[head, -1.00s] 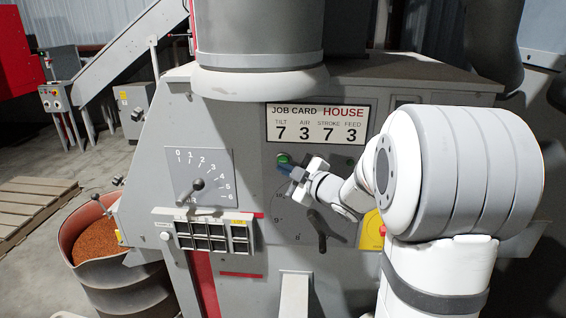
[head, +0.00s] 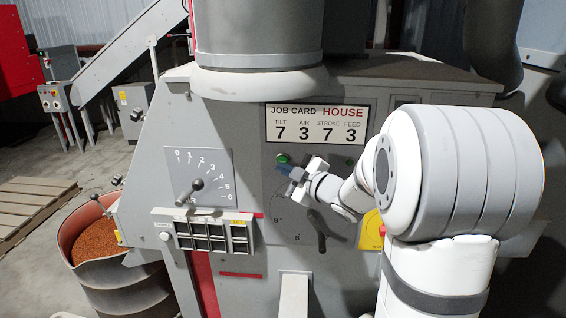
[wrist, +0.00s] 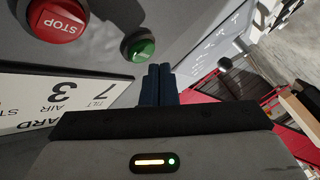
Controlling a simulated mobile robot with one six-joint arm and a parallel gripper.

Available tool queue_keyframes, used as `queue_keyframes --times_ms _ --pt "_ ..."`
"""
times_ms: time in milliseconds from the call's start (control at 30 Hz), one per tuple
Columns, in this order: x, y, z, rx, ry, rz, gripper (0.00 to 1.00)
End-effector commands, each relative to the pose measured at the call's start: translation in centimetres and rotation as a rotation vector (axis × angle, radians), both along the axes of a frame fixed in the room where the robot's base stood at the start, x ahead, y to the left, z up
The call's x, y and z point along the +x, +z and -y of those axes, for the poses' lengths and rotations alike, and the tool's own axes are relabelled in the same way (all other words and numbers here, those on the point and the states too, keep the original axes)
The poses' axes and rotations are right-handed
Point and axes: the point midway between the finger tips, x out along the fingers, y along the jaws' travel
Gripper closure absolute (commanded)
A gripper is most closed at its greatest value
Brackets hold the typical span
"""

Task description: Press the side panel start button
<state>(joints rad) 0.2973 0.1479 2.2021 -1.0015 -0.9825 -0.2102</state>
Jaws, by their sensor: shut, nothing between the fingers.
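A round green button (head: 283,158) sits on the grey machine panel, just below the left part of the job card. In the wrist view the green button (wrist: 139,46) is beside a red STOP button (wrist: 58,20). My gripper (head: 283,168) has its blue fingers together and empty, just below the green button in the head view. In the wrist view the fingertips (wrist: 160,68) are close to the green button's edge; I cannot tell whether they touch the panel. The STOP button is hidden by my arm in the head view.
The job card (head: 317,123) reads tilt 7, air 3, stroke 7, feed 3. A dial with a dark handle (head: 317,232) is below my gripper. A lever (head: 190,190) and a switch box (head: 210,235) are to the left. A yellow plate (head: 371,232) is partly behind my arm.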

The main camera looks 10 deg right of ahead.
Motion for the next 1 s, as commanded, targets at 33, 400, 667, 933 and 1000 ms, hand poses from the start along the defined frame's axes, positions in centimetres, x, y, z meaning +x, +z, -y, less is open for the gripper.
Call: queue_keyframes --times_ms 33,400,667,933,1000 --pt "0.0 0.0 -0.02 0.0 0.0 0.0 1.0" --pt "0.01 -0.01 -0.05 0.0 0.001 0.0 1.0" --pt "0.01 0.0 -0.08 0.0 0.001 0.0 1.0" --pt "0.68 -0.08 0.09 -0.001 0.002 0.0 1.0" --pt "0.86 -0.03 0.14 -0.001 0.001 0.0 1.0"
